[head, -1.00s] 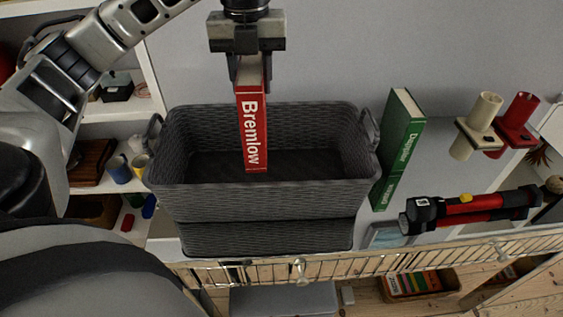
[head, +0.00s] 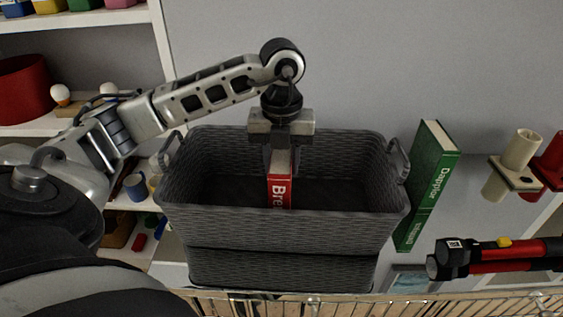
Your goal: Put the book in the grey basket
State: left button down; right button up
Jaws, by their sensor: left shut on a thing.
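The red book (head: 280,190) stands upright, its spine facing me, inside the opening of the grey basket (head: 285,232). Its lower part is hidden behind the basket's front wall, so I cannot tell whether it touches the bottom. My left gripper (head: 281,160) is shut on the book's top end and reaches down into the basket near its middle. My right gripper is not in view.
A green book (head: 428,185) stands just right of the basket. Beige (head: 520,150) and red (head: 551,155) holders and a red-and-black tool (head: 495,257) are further right. A shelf unit (head: 75,40) is at left.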

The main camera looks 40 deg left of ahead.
pick_arm(q)
jog(key=shift+f, duration=0.3)
jog(key=shift+f, duration=0.2)
jog(key=c, duration=0.9)
grip_release()
